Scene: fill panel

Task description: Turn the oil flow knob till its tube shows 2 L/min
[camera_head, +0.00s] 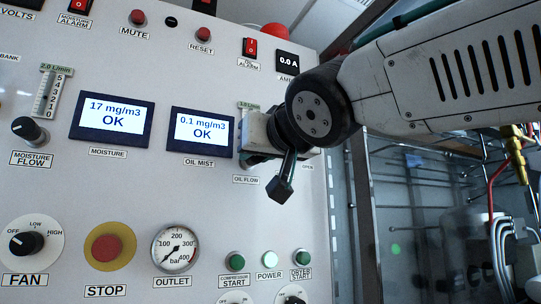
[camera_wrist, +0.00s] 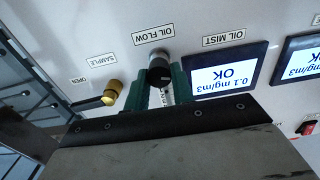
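The oil flow knob (camera_wrist: 159,72) is black with a grey face in the wrist view, beside the OIL FLOW label (camera_wrist: 154,34). My gripper (camera_wrist: 160,85) has its two green fingers on either side of the knob. I cannot tell whether they touch it. In the head view my gripper (camera_head: 262,136) is at the panel above the OIL FLOW label (camera_head: 246,180) and hides the knob. The oil flow tube (camera_head: 248,105) shows only its top there, and part of it (camera_wrist: 166,97) shows between the fingers in the wrist view. Its reading is hidden.
The oil mist display (camera_head: 202,132) reads 0.1 mg/m3 OK, just left of my gripper. A brass SAMPLE valve (camera_wrist: 112,90) with a black lever is close to one finger in the wrist view. The moisture flow knob (camera_head: 29,130) and the red stop button (camera_head: 106,248) are farther left.

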